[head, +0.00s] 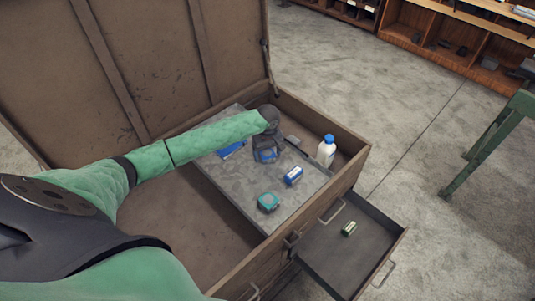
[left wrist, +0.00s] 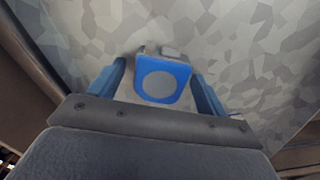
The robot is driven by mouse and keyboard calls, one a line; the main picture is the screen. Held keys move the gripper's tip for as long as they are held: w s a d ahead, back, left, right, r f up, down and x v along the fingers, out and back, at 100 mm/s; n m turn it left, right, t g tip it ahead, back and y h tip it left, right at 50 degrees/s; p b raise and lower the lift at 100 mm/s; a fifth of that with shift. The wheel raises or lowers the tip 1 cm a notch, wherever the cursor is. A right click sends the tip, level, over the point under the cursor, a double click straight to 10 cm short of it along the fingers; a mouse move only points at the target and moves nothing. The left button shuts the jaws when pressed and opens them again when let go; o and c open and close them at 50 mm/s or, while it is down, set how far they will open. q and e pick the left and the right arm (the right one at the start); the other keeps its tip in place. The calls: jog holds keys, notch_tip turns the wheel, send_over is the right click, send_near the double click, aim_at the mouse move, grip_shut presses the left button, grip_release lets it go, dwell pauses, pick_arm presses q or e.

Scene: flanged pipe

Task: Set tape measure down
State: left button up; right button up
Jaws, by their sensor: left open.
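A blue tape measure (left wrist: 164,80) with a round grey disc on its face sits on the grey speckled surface in the left wrist view. My left gripper (left wrist: 159,70) is open, with one blue finger on each side of it and visible gaps between. In the head view the gripper (head: 267,151) is over the grey panel (head: 228,185) inside the chest, and its dark body partly hides the blue tape measure. A second, teal tape measure (head: 268,202) lies near the panel's front edge. My right gripper is not in view.
The chest's raised lid (head: 150,60) is behind my arm. An open drawer (head: 335,260) holds a small green item (head: 349,228).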

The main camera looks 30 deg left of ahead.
aim_at(268, 153)
pick_arm(q)
notch_tip(268, 153, up, 12)
jog(key=b, duration=0.2)
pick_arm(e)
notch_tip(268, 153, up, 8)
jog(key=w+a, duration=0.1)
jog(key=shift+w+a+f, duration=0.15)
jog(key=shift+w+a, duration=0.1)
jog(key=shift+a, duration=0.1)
